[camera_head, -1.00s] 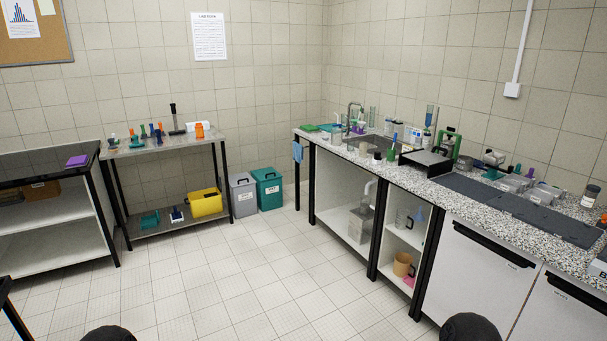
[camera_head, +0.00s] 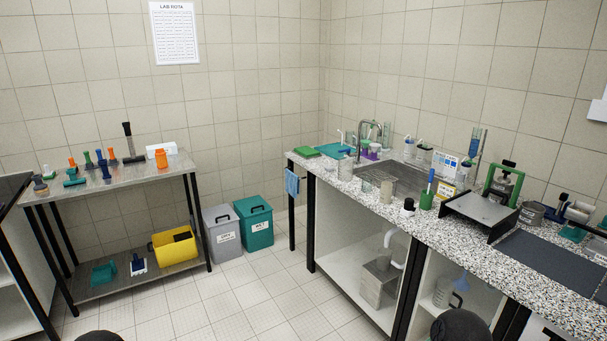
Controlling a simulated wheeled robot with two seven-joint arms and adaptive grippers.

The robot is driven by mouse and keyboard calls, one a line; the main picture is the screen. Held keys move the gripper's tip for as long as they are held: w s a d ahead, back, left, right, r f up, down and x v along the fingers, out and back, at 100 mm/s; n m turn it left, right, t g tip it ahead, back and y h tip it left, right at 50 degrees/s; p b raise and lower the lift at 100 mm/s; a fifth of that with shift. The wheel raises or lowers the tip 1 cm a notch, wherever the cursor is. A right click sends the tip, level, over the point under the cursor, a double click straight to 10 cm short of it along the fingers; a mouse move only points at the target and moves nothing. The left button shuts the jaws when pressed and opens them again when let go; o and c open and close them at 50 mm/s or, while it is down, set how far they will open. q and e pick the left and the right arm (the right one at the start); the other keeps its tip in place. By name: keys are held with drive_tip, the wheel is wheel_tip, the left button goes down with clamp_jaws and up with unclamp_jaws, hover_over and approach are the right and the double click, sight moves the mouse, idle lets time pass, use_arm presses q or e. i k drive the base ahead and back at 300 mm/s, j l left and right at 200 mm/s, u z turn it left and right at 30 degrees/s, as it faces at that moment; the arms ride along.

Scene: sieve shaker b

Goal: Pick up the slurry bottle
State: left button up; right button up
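No label that I can read marks a slurry bottle, so I cannot tell which container it is. On the speckled counter at the right, a small black-topped container (camera_head: 409,206) stands near the front edge by the sink. A beige cup (camera_head: 386,192) is left of it. Neither of my grippers is in view; only dark rounded parts of my arms show at the bottom edge.
The left metal table (camera_head: 110,178) carries several brushes. A yellow tub (camera_head: 175,246) sits on its lower shelf. A grey bin (camera_head: 222,232) and a teal bin (camera_head: 254,221) stand between table and counter (camera_head: 470,244). A black-framed stand (camera_head: 482,213) is on the counter. The tiled floor (camera_head: 235,297) is clear.

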sight(386, 188)
drive_tip(key=i+z, duration=0.15)
drive_tip(key=i, duration=0.35)
drive_tip(key=i+j+z, duration=0.1)
drive_tip(key=i, duration=0.35)
drive_tip(key=i+j+z, duration=0.15)
drive_tip(key=i, duration=0.3)
drive_tip(key=i+j+z, duration=0.15)
drive_tip(key=i, duration=0.35)
drive_tip(key=j, duration=0.05)
